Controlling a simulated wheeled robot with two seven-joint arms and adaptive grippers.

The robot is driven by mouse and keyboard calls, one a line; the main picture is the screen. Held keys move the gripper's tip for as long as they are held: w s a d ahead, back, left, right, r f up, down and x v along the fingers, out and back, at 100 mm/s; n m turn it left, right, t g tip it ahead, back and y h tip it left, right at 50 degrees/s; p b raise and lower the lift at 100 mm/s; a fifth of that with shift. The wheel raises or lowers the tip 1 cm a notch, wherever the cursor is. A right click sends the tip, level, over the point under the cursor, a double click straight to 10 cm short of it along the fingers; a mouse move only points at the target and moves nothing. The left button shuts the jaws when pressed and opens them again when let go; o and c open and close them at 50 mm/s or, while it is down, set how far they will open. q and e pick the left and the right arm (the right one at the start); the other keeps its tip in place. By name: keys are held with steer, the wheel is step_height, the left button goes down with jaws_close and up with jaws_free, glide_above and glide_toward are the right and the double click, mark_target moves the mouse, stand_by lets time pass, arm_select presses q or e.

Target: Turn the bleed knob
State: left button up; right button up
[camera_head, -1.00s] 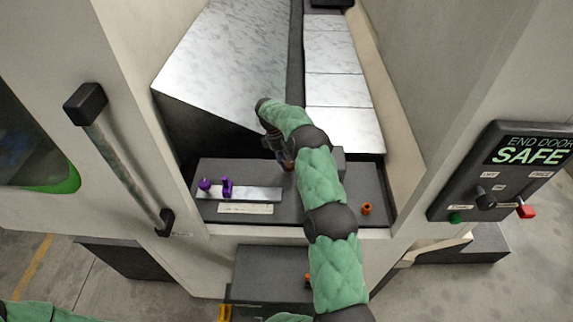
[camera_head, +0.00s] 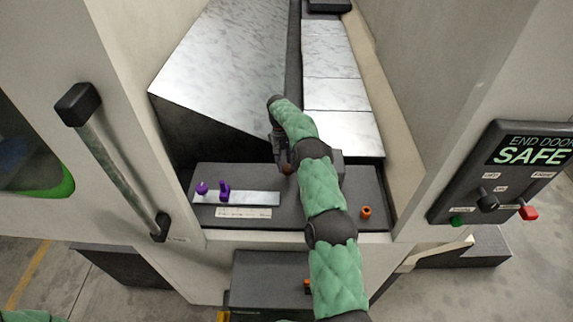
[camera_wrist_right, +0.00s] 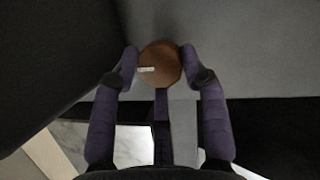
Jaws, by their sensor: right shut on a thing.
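The bleed knob (camera_wrist_right: 160,60) is a round brown-orange knob with a small pale mark on its left side in the right wrist view. The two purple-padded fingers of my right gripper (camera_wrist_right: 159,66) are closed around it, one on each side. In the head view my right gripper (camera_head: 284,163) is over the dark ledge inside the opening, with the knob mostly hidden beneath it. My left gripper is not in view; only a bit of green sleeve shows at the bottom left.
Purple parts (camera_head: 224,190) stand on a metal strip at the ledge's left, and a small orange fitting (camera_head: 366,212) is at its right. A door handle (camera_head: 115,160) is at left. A control panel (camera_head: 500,175) reading "END DOOR SAFE" is at right.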

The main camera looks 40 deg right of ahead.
steer(key=shift+s+a+f, duration=0.2)
steer(key=shift+s+f, duration=0.1)
steer(key=shift+f, duration=0.1)
steer(key=o, duration=1.1)
steer(key=shift+c, duration=0.2)
steer(key=shift+o, duration=0.2)
steer(key=shift+s+r, duration=0.1)
steer(key=shift+r, duration=0.2)
steer(key=shift+w+r, duration=0.2)
step_height(320, 180, up, 10)
steer(key=shift+f, duration=0.2)
steer(key=shift+s, duration=0.1)
